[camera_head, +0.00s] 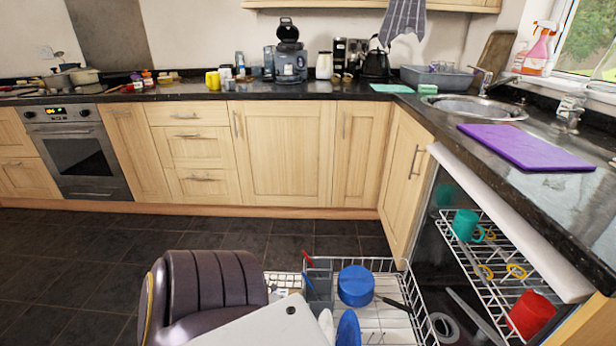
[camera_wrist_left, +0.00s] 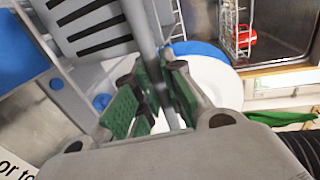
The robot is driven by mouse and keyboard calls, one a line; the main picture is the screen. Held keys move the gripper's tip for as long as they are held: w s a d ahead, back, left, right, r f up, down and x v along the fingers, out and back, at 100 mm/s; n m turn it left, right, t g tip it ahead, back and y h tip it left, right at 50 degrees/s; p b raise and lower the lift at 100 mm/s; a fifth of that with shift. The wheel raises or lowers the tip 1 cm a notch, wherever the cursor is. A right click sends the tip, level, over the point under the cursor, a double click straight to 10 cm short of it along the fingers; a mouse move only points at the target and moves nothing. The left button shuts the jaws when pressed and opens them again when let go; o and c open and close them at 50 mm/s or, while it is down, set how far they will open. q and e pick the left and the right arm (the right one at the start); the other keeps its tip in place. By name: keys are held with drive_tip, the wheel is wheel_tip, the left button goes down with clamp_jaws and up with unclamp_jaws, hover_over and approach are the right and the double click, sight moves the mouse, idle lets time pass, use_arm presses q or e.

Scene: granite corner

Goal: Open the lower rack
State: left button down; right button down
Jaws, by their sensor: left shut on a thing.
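The lower rack (camera_head: 385,336) is a white wire basket standing out from the dishwasher at the lower middle and right of the head view. It holds a blue pot (camera_head: 356,285), blue and white plates (camera_head: 348,330) and a few long utensils. My left gripper (camera_wrist_left: 155,92), with green pads, is shut on a grey bar (camera_wrist_left: 146,40) in the left wrist view. The bar looks like part of the rack, but I cannot tell which part. In the head view my left arm hides the near left of the rack, and the gripper does not show. My right gripper is not in view.
The upper rack (camera_head: 459,226) sits inside the dishwasher with a teal mug (camera_head: 466,224) and a red mug (camera_head: 530,314). The granite counter (camera_head: 480,150) overhangs it, with a purple board (camera_head: 525,147) on top. Dark tiled floor (camera_head: 75,250) is clear on the left.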

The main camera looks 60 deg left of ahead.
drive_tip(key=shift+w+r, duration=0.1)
use_arm(q)
drive_tip(key=c, duration=1.5)
unclamp_jaws()
drive_tip(key=v, duration=1.2)
drive_tip(key=shift+a, duration=0.1)
